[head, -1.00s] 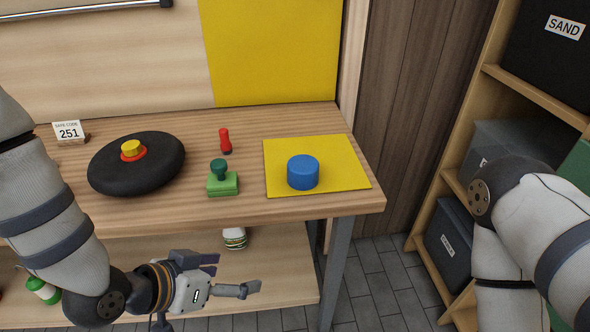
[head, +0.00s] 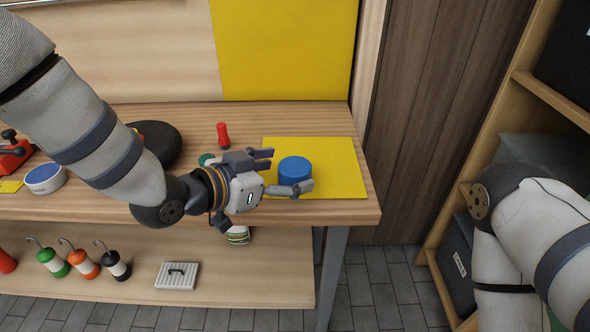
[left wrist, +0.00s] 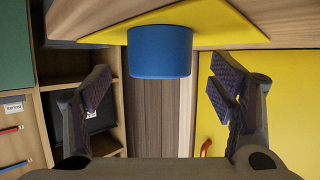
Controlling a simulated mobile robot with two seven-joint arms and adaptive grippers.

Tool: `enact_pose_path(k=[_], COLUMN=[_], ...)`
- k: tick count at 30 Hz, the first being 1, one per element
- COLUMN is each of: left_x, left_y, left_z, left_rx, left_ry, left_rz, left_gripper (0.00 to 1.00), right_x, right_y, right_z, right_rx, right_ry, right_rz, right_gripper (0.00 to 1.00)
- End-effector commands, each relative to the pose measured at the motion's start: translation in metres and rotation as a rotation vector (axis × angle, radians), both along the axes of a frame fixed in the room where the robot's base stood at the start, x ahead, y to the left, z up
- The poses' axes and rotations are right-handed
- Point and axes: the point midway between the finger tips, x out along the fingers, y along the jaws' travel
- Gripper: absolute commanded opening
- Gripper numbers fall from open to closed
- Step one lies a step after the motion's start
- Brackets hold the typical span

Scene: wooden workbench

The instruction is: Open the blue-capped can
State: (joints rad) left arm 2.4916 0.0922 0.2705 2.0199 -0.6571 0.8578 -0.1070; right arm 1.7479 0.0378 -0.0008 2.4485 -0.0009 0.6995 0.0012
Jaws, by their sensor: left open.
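The blue-capped can (head: 295,168) stands on a yellow mat (head: 335,160) at the right end of the workbench. Only its blue top and side show. My left gripper (head: 285,171) is open, its fingers pointing right toward the can, with the near finger in front of the can's lower side. In the left wrist view the blue can (left wrist: 160,51) appears upside down, centred between and beyond the spread fingers of the left gripper (left wrist: 160,100). No contact can be made out. My right arm is at the right, and its gripper is out of view.
A red peg-like object (head: 222,135) stands behind my left gripper. A green object (head: 207,159) is mostly hidden by the gripper. A black round cushion (head: 160,140) is behind my left arm. A shelf unit (head: 440,235) stands at right.

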Motion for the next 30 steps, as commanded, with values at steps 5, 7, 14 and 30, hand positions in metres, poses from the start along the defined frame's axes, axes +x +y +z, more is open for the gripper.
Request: enact_pose_path(k=[5, 7, 14, 30], left_x=[0.020, 0.023, 0.023, 0.023], left_y=[-0.019, -0.021, -0.022, -0.021], left_z=[-0.015, -0.015, -0.013, -0.008], left_rx=[0.002, 0.001, 0.001, 0.001], left_ry=[0.004, 0.003, 0.001, -0.001], left_rz=[-0.001, -0.001, 0.000, 0.001], left_gripper=[0.77, 0.77, 0.66, 0.42], right_x=[-0.006, -0.006, -0.005, -0.004], right_y=[0.000, 0.000, 0.000, 0.000], right_z=[-0.006, -0.006, -0.005, -0.004], right_rx=[0.000, 0.000, 0.000, 0.000], right_ry=[0.019, 0.020, 0.018, 0.014], right_rz=[0.000, 0.000, 0.001, 0.001], right_gripper=[0.73, 0.73, 0.73, 0.73])
